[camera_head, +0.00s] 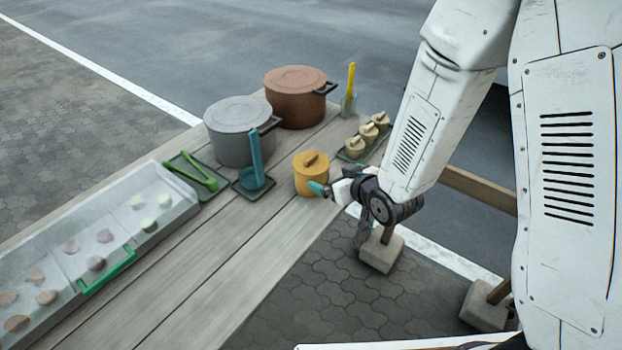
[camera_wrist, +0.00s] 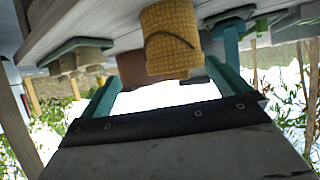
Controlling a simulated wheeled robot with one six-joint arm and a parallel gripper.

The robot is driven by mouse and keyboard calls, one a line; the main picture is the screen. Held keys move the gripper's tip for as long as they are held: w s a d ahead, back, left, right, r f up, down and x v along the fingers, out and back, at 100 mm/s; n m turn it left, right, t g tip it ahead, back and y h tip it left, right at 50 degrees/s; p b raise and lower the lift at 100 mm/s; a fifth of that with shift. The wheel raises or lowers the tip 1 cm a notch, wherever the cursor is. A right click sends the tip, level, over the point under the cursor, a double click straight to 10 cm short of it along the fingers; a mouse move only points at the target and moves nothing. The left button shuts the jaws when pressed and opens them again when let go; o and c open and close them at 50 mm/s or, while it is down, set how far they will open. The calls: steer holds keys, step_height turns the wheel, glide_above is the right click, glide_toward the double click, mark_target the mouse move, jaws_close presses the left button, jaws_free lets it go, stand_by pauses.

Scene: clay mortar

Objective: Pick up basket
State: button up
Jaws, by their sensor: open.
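The basket (camera_head: 309,178) is a small yellow round woven one with a lid and a brown handle on top. It stands upright near the right edge of the wooden table. My gripper (camera_head: 318,188) is at its right side in the head view, with a teal fingertip close to it. In the wrist view, which appears upside down, the basket (camera_wrist: 168,22) shows between the two open teal fingers of my gripper (camera_wrist: 160,72). The fingers are apart and hold nothing. I cannot tell whether a fingertip touches the basket.
A grey pot (camera_head: 232,145) and a brown pot (camera_head: 293,101) stand behind the basket. A blue ladle (camera_head: 256,160) rests on a small tray to its left. Small lidded jars (camera_head: 355,147) sit behind right. A clear-lidded case (camera_head: 70,268) lies front left. Bare planks lie between.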

mark_target(320, 178)
steer(key=shift+s+a+f+y, duration=0.3)
steer(key=shift+a+f+y, duration=0.2)
steer(key=shift+a+f, duration=0.25)
steer(key=shift+w+a+f, duration=0.15)
steer(key=shift+a, duration=0.1)
steer(key=shift+t, duration=0.3)
steer(key=x, duration=0.7)
steer(key=shift+w+f, duration=0.1)
steer(key=shift+f, duration=0.05)
steer(key=c, duration=1)
steer(key=shift+c, duration=0.9)
